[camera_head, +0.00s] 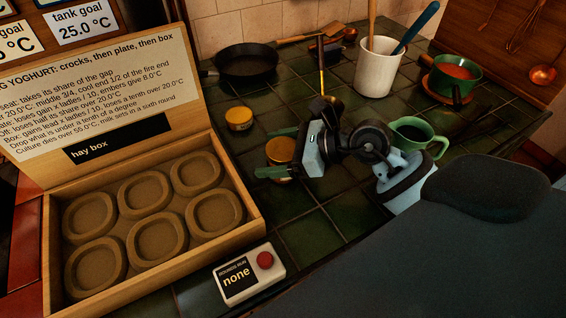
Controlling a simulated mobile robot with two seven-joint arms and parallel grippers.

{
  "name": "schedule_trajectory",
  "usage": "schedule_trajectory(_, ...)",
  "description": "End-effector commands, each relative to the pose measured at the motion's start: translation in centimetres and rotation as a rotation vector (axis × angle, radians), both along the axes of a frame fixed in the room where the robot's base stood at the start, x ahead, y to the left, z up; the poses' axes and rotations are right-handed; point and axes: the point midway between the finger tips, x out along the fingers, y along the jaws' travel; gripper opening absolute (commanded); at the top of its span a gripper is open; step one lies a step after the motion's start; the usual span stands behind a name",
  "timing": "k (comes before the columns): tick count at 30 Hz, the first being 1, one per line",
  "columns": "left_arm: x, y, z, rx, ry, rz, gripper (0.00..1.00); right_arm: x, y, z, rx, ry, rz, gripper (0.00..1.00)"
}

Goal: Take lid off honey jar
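A small round jar with a golden-amber top (280,150) stands on the green tiles near the middle of the view. It seems to be the honey jar, though no label on it can be read. My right gripper (276,153) reaches in from the right, its two green fingers apart on the far and near sides of the jar's top. I see no clear grip on it. The jar's lower part is partly hidden by the near finger. My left gripper is not in view.
A second small jar with a yellow top (239,115) stands just behind. A green mug (412,134), white crock (377,72), black pan (246,64) and green pot (455,75) surround the area. A wooden hay box (255,234) and a button unit (249,276) are nearer.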

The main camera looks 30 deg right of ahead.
Motion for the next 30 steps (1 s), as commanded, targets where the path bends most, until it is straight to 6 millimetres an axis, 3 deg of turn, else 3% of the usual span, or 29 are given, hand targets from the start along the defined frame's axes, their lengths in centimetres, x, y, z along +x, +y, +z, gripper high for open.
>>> schedule_trajectory(2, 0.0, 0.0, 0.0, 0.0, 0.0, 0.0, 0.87, 0.0, 0.0, 0.0, 0.0, 0.0, 0.0, 0.7)
schedule_trajectory(12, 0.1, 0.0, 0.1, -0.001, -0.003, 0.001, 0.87, 0.0, 0.0, 0.0, 0.0, 0.0, 0.0, 0.26)
schedule_trajectory(23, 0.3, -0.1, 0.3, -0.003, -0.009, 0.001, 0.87, 0.0, 0.0, 0.6, 0.0, -0.004, 0.0, 0.24)
schedule_trajectory(30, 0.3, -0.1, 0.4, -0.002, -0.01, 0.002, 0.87, 0.0, 0.0, 3.1, -0.001, -0.007, 0.001, 0.24)
